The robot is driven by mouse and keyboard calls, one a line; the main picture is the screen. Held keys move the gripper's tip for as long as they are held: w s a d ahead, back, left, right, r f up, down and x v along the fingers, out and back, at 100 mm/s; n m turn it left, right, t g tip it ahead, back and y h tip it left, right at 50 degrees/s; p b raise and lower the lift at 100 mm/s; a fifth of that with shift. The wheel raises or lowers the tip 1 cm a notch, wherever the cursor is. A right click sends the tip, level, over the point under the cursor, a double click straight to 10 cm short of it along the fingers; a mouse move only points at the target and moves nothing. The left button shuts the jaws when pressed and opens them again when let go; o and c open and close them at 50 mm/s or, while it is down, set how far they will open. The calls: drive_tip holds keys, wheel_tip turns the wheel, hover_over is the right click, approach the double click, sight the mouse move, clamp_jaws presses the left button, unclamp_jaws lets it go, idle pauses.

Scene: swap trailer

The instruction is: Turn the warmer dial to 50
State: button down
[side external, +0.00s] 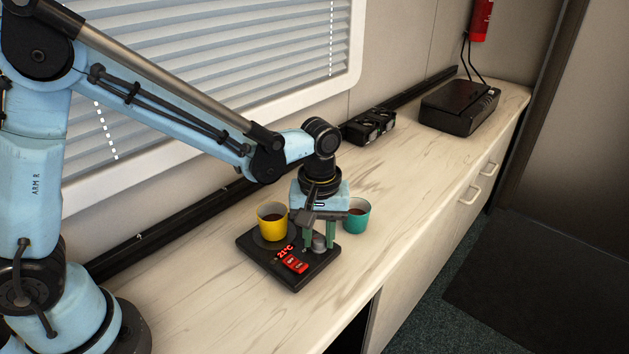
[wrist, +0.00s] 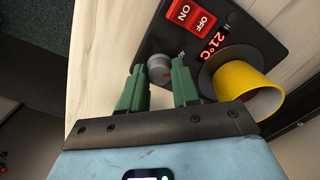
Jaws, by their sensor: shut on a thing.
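The black warmer (side external: 289,283) lies on the counter. Its red display (side external: 286,250) reads 21°C, also legible in the wrist view (wrist: 214,42). A red ON/OFF switch (side external: 295,264) is beside the display. The grey round dial (wrist: 159,68) is at the warmer's corner. My gripper (side external: 318,244) points down over it, green fingers on either side, shut on the dial. The fingers partly cover the dial's sides in the wrist view. A yellow cup (side external: 272,227) with dark liquid stands on the warmer's round plate, close to my gripper.
A teal cup (side external: 357,220) with dark liquid stands on the counter (side external: 430,160) just right of my gripper. Farther back are a black twin-unit device (side external: 370,126) and a black box (side external: 459,108) with cables. The counter's front edge is right of the warmer.

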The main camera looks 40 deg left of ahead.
sight(319, 238)
drive_tip(key=m, duration=0.8)
drive_tip(key=shift+m, duration=0.4)
idle(0.4)
drive_tip(key=c, duration=0.8)
unclamp_jaws()
wheel_tip(319, 238, up, 12)
drive_tip(key=shift+r, duration=0.1)
